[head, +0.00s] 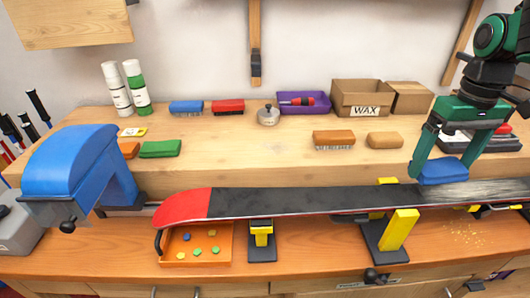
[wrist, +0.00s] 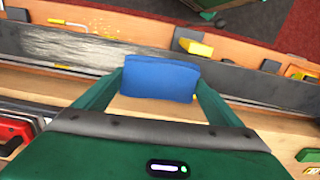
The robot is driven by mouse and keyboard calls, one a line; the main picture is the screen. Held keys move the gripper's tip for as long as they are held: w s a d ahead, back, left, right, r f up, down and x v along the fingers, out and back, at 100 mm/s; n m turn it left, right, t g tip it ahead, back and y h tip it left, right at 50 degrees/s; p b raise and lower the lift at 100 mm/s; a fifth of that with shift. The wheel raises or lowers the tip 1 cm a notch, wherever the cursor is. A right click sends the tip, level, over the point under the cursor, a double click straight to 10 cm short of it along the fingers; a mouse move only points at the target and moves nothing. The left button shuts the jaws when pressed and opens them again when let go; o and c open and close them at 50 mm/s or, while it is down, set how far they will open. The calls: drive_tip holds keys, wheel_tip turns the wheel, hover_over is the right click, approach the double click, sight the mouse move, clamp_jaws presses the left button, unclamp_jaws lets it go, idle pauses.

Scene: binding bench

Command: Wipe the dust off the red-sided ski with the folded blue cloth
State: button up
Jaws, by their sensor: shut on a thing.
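The ski (head: 300,201) lies lengthwise across supports on the bench, with a red tip (head: 183,207) at the left and a dark base facing up. Pale grey dust (head: 480,191) covers its right part; it shows at the left in the wrist view (wrist: 75,42). The cloth also shows between the fingers in the wrist view (wrist: 160,78). Whether it presses on the ski cannot be told.
A blue clamp-like device (head: 70,165) stands at the left. Yellow-topped supports (head: 400,230) hold the ski. An orange tray (head: 197,246) lies below the tip. Brushes, a cork-coloured block (head: 384,139) and a WAX box (head: 362,97) stand behind. Crumbs (head: 465,233) lie at front right.

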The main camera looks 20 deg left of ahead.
drive_tip(key=shift+r, duration=1.25)
